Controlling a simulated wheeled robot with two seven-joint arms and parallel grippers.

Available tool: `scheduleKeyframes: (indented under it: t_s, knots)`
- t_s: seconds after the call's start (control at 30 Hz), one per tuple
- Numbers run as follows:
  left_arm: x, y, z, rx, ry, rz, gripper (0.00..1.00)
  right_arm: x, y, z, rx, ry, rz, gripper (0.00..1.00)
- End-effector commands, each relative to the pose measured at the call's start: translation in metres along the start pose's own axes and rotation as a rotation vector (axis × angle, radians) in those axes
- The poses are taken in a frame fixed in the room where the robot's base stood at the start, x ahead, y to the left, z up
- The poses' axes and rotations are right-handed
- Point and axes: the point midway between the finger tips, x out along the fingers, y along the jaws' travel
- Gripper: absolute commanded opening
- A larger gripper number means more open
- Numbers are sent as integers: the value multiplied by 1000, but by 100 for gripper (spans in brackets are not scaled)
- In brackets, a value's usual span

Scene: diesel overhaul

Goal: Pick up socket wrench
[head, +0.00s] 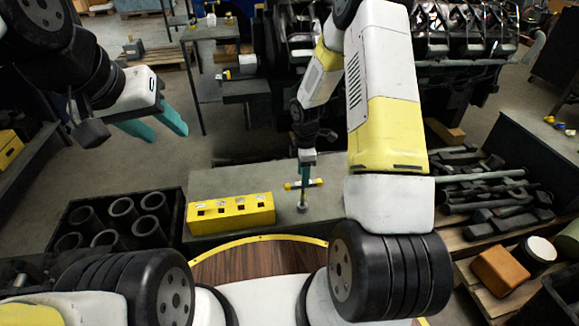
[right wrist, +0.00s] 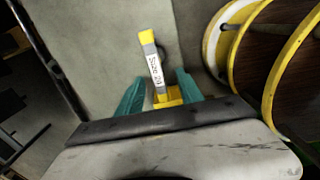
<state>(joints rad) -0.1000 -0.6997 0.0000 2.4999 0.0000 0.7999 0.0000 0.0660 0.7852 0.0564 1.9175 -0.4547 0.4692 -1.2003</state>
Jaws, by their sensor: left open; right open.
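The socket wrench (head: 315,183) is on the grey bench in the head view. In the right wrist view the wrench (right wrist: 154,64) shows a yellow end and a white label reading "Size 24". My right gripper (head: 304,174) is directly above the wrench, its teal fingers pointing down. In the right wrist view the open fingers (right wrist: 157,83) lie on either side of the wrench's yellow part; contact cannot be told. My left gripper (head: 158,124) is open and empty at the upper left, away from the bench.
A yellow block with square holes (head: 231,214) stands on the bench (head: 262,184) left of the wrench. A black crate (head: 177,207) of dark cylinders is further left. Metal tools lie on a pallet (head: 459,241) at right. An engine (head: 460,75) stands behind.

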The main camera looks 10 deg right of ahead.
Motion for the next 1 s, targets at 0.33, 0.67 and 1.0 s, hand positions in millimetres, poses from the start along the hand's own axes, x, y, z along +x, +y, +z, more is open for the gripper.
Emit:
scheduleKeyframes:
  t_s: [0.33,0.67,1.0]
  knots:
    - [0,0,0,0,0,0,45,38,-1,0,-24,0,-10,44]
    - [0,0,0,0,0,0,45,82,1,4,-23,0,-9,44]
    - [0,0,0,0,0,0,45,86,1,5,-22,0,-7,36]
